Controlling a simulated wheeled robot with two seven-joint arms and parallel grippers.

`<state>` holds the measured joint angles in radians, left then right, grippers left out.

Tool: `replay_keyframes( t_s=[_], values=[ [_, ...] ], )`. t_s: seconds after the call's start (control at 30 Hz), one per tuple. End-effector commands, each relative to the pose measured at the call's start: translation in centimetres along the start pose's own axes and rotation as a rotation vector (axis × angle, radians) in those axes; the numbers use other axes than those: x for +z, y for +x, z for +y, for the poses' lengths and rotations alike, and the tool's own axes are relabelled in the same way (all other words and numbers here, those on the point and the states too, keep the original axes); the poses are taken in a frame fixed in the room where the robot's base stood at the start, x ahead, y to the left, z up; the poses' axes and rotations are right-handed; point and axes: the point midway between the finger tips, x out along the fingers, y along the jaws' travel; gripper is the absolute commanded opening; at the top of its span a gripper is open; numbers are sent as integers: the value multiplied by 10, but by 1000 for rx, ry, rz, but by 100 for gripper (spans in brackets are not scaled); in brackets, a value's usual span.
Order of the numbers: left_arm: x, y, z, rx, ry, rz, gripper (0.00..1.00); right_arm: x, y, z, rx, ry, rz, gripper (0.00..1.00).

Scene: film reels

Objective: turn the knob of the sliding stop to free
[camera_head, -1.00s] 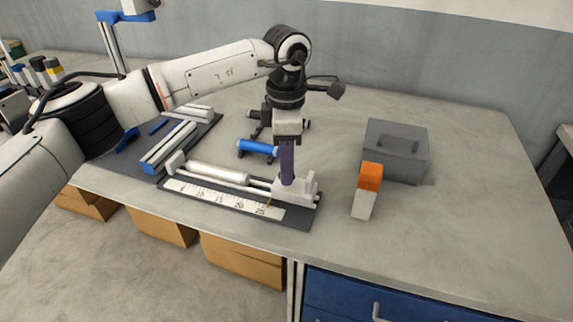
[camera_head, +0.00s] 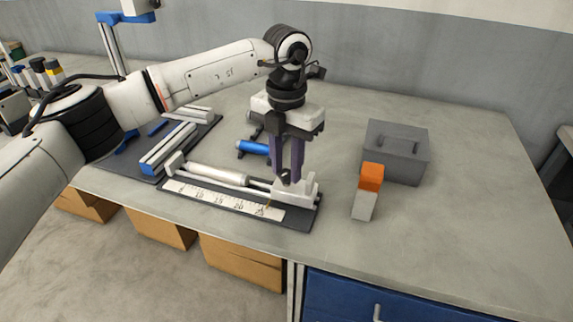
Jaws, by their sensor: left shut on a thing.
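The sliding stop (camera_head: 302,192) is a white block at the right end of a dark base with a printed scale (camera_head: 222,200). My left gripper (camera_head: 287,176) points straight down over the stop, with its two purple fingers side by side. It is shut on the small dark knob (camera_head: 286,177) on top of the stop. The fingers partly cover the knob, so its marking cannot be read. My right gripper is not in view.
A white cylinder (camera_head: 215,173) lies along the base. Behind it is a blue roller (camera_head: 253,147). A grey lidded box (camera_head: 396,160) and an orange and white block (camera_head: 368,190) stand to the right.

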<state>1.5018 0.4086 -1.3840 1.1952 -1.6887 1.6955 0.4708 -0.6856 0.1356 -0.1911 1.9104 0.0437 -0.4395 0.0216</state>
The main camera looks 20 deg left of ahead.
Motion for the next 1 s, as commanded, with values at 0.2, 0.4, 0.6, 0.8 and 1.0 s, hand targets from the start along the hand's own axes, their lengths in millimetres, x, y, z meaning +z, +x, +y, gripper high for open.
replay_keyframes(
  t_s=[0.2,0.4,0.6,0.8,1.0],
  values=[
    [1,-1,0,1,-190,-3,5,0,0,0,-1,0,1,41],
    [1,-1,0,1,-331,-3,5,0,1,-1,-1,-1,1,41],
    [1,-1,0,1,-424,-3,5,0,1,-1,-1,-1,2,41],
    [1,-1,0,0,-470,-3,5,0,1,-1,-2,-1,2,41],
    [1,-1,0,0,-484,-3,5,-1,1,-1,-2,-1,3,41]
  ],
)
